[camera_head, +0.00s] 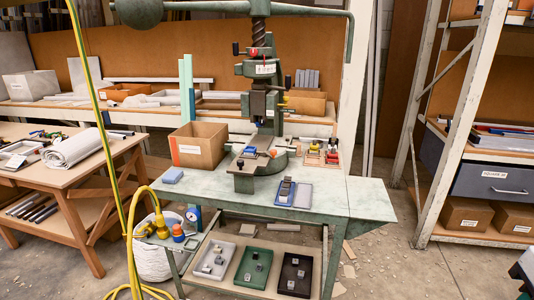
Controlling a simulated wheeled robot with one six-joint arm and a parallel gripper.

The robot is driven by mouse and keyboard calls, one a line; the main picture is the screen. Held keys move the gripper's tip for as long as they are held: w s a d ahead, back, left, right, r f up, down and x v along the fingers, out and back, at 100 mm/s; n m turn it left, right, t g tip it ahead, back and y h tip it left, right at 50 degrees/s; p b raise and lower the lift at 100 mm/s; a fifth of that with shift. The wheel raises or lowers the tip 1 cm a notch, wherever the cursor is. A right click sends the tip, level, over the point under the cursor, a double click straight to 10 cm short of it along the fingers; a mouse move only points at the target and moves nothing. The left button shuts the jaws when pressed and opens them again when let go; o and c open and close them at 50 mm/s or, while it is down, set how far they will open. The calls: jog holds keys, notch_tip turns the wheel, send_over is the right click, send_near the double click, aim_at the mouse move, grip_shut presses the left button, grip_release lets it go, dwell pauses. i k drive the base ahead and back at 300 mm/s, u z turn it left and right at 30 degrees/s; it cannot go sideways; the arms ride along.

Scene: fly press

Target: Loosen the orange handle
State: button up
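A green fly press (258,70) stands on a pale green bench (345,195), its screw upright and its long arm crossing the top of the view. Small coloured parts show on it: a red knob (235,48) at the left of the ram and a small orange-red piece (273,153) on the press bed. Which of these is the orange handle I cannot tell at this size. My gripper is not in view.
A cardboard box (199,145) stands left of the press. A blue tray (285,192) and grey tray (303,195) lie at the bench's front. A yellow hose (98,90) hangs at left. Shelving (455,125) stands right. The floor (400,265) front right is mostly clear.

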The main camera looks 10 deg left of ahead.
aim_at(274, 152)
jog(key=z, duration=0.15)
jog(key=k, duration=0.4)
jog(key=u, duration=0.9)
jog(key=i, duration=1.15)
jog(key=z, duration=0.15)
